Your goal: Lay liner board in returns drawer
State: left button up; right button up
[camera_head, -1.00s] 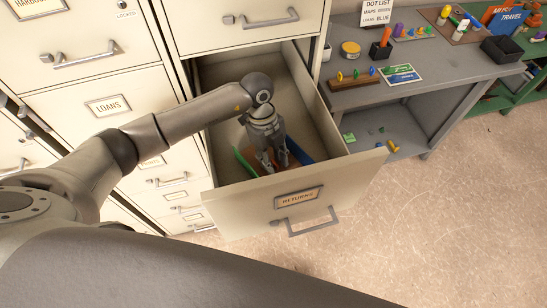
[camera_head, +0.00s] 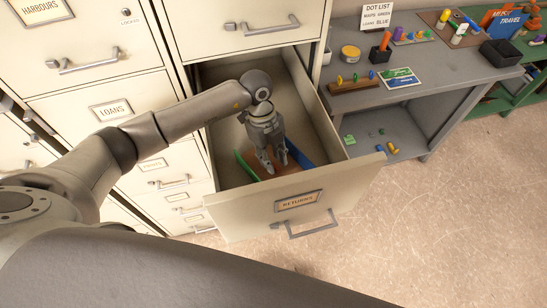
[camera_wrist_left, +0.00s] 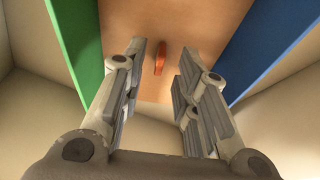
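The returns drawer (camera_head: 238,217) is pulled open, with a RETURNS label on its front. A brown liner board (camera_head: 293,186) lies low inside it, between a green strip (camera_head: 245,165) and a blue strip (camera_head: 301,156). In the left wrist view the board (camera_wrist_left: 225,18) fills the space between the green (camera_wrist_left: 82,42) and blue (camera_wrist_left: 270,55) pieces and carries a small orange-red tab (camera_wrist_left: 160,60). My left gripper (camera_head: 275,165) reaches down into the drawer over the board. Its fingers (camera_wrist_left: 163,52) are apart, with the tab showing in the gap and not touched by them.
Closed cabinet drawers stand left and above, one labelled LOANS (camera_head: 111,110). A grey desk (camera_head: 430,92) at the right holds a peg block (camera_head: 354,87), a yellow tin (camera_head: 350,52) and a dot list sign (camera_head: 377,17). The floor in front is clear.

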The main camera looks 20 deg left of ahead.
pick_arm(q)
jog(key=p+v, duration=0.3)
jog(key=v, duration=0.2)
dwell(0.6)
